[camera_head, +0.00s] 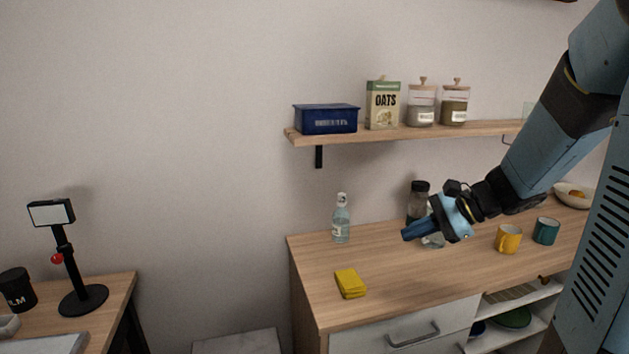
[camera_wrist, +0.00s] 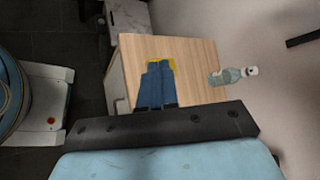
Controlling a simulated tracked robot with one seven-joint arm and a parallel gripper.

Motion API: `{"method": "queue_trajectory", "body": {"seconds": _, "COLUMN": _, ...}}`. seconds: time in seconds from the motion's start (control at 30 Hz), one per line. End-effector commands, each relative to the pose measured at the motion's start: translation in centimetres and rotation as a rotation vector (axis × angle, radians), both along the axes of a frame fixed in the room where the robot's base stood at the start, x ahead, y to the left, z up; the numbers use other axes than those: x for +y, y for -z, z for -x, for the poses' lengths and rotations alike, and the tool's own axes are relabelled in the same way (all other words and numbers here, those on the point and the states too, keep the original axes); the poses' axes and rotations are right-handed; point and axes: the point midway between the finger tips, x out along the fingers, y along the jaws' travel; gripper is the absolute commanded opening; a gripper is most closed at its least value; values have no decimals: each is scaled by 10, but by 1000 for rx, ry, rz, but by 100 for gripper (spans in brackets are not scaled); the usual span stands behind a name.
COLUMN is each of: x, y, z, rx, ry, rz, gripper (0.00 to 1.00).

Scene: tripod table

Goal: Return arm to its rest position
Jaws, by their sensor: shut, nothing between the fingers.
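My arm reaches in from the right in the head view, and my gripper (camera_head: 408,235) is held above the wooden counter (camera_head: 385,295), pointing left. Its blue fingers are together with nothing between them. In the wrist view the closed fingers (camera_wrist: 157,72) point over the counter and partly cover a yellow cloth (camera_wrist: 172,65). In the head view the yellow folded cloth (camera_head: 350,283) lies on the counter, left of and lower than the gripper, apart from it.
A clear bottle (camera_head: 341,222) stands left of the gripper; a dark-lidded bottle (camera_head: 416,203) is behind it. Yellow (camera_head: 508,239) and teal (camera_head: 546,231) mugs stand right. A shelf (camera_head: 350,134) holds a blue box, oats and jars. A tripod (camera_head: 70,270) stands on the left table.

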Motion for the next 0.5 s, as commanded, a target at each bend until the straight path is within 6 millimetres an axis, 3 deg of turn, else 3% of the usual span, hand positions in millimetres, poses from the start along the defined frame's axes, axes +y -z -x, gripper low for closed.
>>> {"method": "queue_trajectory", "body": {"seconds": 0.2, "x": 17, "y": -14, "z": 51, "rx": -106, "ry": -216, "rz": 266, "gripper": 0}}
{"method": "queue_trajectory", "body": {"seconds": 0.5, "x": 13, "y": -31, "z": 107, "rx": -286, "ry": -475, "rz": 636, "gripper": 0}}
